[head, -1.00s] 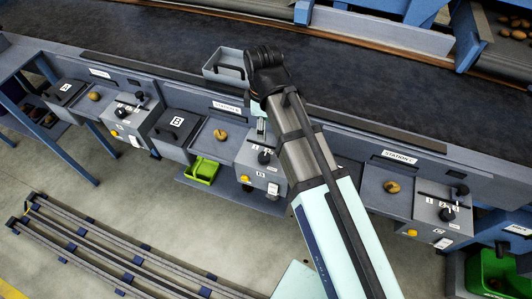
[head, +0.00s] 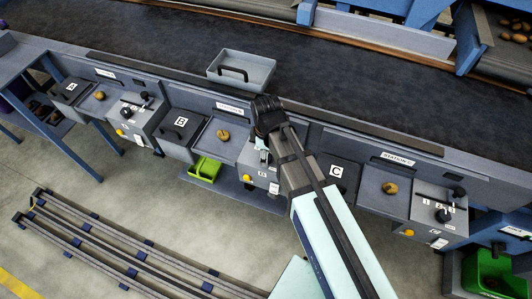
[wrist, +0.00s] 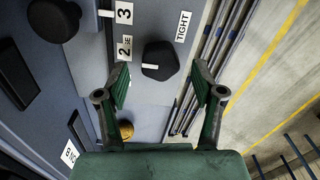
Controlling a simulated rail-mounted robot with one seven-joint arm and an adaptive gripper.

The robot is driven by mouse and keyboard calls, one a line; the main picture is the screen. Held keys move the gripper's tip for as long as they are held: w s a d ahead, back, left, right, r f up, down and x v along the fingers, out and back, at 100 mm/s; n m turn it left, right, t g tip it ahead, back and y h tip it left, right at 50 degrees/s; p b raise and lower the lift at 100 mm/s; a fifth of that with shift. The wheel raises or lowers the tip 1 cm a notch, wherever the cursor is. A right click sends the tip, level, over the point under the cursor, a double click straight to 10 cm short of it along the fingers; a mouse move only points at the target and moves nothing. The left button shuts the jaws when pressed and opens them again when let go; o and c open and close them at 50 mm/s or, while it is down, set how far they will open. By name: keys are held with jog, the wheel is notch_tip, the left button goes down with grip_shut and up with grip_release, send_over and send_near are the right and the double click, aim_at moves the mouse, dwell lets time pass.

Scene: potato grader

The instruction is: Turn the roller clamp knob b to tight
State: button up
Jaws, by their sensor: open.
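The roller clamp knob b (wrist: 160,60) is black and faceted, with a white pointer line facing left in the wrist view, toward a partly covered label ending in "SE". The TIGHT label (wrist: 183,27) is at its upper right. My gripper (wrist: 160,86) is open, its fingers on the left and right below the knob in the picture. I see no clear contact; the height gap is hard to judge. In the head view my gripper (head: 262,145) is over the station B panel, and my wrist and gripper hide the knob there.
Another black knob (wrist: 53,19) and number plates 2 and 3 (wrist: 124,13) are close by on the panel. Rails (wrist: 205,70) lie on the floor beyond the panel. A grey tray (head: 242,69) stands behind station B.

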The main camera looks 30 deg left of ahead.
jog(key=shift+f, duration=0.7)
jog(key=c, duration=1.1)
jog(key=shift+c, duration=0.2)
